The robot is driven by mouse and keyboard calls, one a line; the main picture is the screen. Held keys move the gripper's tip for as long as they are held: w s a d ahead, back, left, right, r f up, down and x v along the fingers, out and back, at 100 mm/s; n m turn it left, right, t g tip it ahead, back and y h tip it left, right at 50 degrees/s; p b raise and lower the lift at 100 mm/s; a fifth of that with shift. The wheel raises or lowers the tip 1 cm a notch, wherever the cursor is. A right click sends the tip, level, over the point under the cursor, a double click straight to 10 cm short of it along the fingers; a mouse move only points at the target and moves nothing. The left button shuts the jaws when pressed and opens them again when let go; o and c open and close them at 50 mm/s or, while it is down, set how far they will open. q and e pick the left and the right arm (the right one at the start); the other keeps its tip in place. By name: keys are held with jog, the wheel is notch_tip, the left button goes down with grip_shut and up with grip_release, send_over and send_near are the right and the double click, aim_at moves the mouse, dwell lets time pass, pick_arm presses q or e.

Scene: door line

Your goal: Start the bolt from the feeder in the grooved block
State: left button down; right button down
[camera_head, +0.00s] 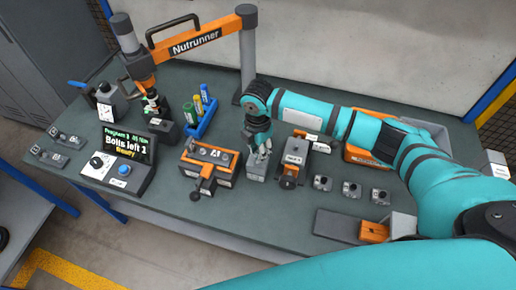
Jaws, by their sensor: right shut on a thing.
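My right gripper (262,152) reaches in from the right and points down at a small grey block (256,173) in the middle of the bench. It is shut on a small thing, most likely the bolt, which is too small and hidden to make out. I cannot tell whether that thing is clear of the block. An orange and dark grey clamp fixture (209,160) stands just left of it. Another labelled grey and orange unit (293,160) stands just right. I cannot tell surely which is the feeder or the grooved block. My left gripper is not in view.
A nutrunner (195,42) hangs on an orange arm at the back left. A control box (120,160) shows "Bolts left 1". A blue tray (200,119) holds markers. Small metal blocks (351,190) stand in a row at right, and the front middle bench is clear.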

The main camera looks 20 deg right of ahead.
jog(key=shift+f, duration=1.05)
dwell(2.0)
jog(key=shift+p, duration=0.5)
dwell(0.4)
jog(key=c, duration=0.7)
grip_release()
jog(key=shift+o, duration=0.2)
jog(key=shift+r, duration=0.1)
jog(key=shift+r+p, duration=2.95)
jog(key=shift+p, duration=0.05)
jog(key=shift+f, duration=0.1)
